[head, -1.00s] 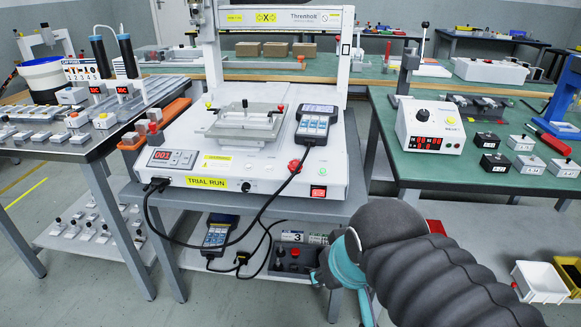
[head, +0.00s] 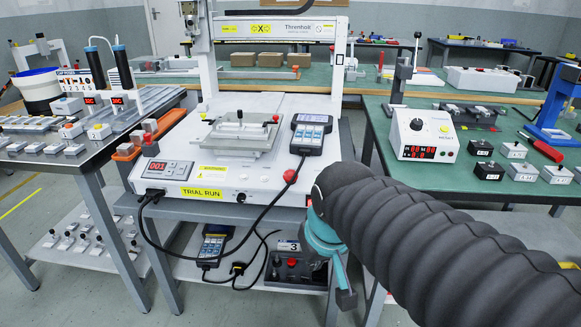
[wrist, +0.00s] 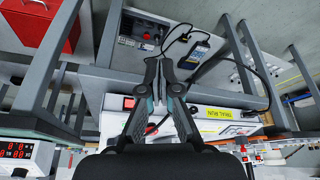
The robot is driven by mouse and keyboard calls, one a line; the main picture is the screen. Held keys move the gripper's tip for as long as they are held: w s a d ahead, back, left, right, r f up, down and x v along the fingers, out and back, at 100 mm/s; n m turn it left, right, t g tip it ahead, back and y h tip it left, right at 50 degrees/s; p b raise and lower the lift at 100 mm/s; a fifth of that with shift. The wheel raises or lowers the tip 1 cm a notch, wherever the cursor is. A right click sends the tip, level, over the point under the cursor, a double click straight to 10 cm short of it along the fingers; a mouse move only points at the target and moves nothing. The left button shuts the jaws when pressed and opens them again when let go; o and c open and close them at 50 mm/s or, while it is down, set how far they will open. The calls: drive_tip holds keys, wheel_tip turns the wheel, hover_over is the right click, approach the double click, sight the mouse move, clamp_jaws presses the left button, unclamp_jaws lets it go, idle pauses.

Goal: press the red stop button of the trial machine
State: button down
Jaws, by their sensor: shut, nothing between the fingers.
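The trial machine (head: 150,185) is a white benchtop unit with a yellow TRIAL RUN label. A red round button (head: 290,176) sits at its front edge, right of the label, with a black cable passing close by. In the wrist view a red knob (wrist: 152,128) shows partly between my fingers. My gripper (head: 345,299) is shut and empty, pointing down in front of the machine's right corner, below and right of the button. It also shows in the wrist view (wrist: 160,64).
A handheld pendant (head: 311,134) lies on the machine, its cable looping down the front. The lower shelf holds a dark box with knobs (head: 292,268). A green bench (head: 450,185) stands close on the right, a grey bench (head: 90,150) on the left.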

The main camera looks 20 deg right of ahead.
drive_tip(key=w+r+m, duration=0.4)
drive_tip(key=w, duration=0.4)
drive_tip(key=w+r+m, duration=0.4)
drive_tip(key=w+r, duration=0.1)
drive_tip(key=w, duration=0.3)
drive_tip(key=m+h, duration=0.1)
drive_tip(key=m, duration=0.5)
approach(291, 173)
wheel_tip(291, 173, up, 3)
drive_tip(key=s+a, duration=0.2)
drive_tip(key=shift+d+r+m+h, duration=0.1)
drive_tip(key=shift+r+m, duration=0.5)
drive_tip(key=shift+m, duration=0.85)
drive_tip(key=shift+d+r+m+h, duration=0.1)
drive_tip(key=shift+r+m, duration=0.45)
drive_tip(key=shift+m, duration=0.85)
drive_tip(key=shift+d+r+m+h, duration=0.15)
drive_tip(key=shift+r+m, duration=0.45)
drive_tip(key=shift+m, duration=0.85)
drive_tip(key=x, duration=1.4)
drive_tip(key=shift+s+a+f+b, duration=0.15)
drive_tip(key=shift+s+f+b, duration=0.1)
drive_tip(key=shift+b, duration=0.1)
drive_tip(key=shift+r, duration=0.1)
